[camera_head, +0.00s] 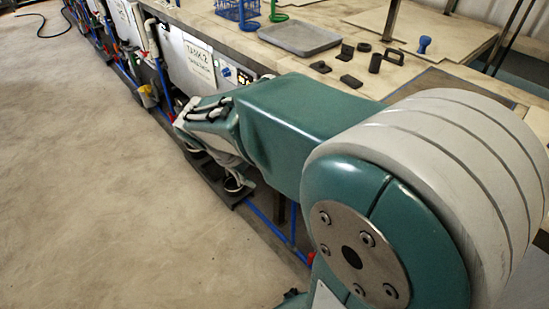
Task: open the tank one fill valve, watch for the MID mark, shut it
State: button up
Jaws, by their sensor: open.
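A white tank-side panel with a paper label (200,63) that seems to read TANK 2 stands left of my arm, under the worktop. I see no label for tank one, and no level gauge or MID mark can be made out. A small red part (310,257), perhaps a valve handle, shows low beside my arm near the blue pipe. Another tiny red part (172,115) sits by the pipework below the label; which tank each serves is unclear. My teal and grey arm fills the right and centre and hides much of the near tank front.
The worktop bears a grey tray (299,39), a blue rack (238,11), several dark blocks and a blue knobbed piece (424,44). Blue pipe (270,226) runs low along the tank fronts.

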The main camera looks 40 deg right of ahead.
jog(key=w+d+f+n+t+h, duration=0.1)
jog(key=w+d+f+n+h, duration=0.4)
jog(key=f, duration=0.5)
jog(key=w+d+f+n+h, duration=0.3)
jog(key=w+f+n, duration=0.2)
jog(key=w+f, duration=0.3)
jog(key=w+d+f+n+t+h, duration=0.1)
jog(key=w+d+f+n+h, duration=0.35)
jog(key=f, duration=0.65)
jog(key=shift+n, duration=0.25)
jog(key=d, duration=1)
jog(key=shift+w+d, duration=0.1)
jog(key=shift+w, duration=0.3)
grip_shut()
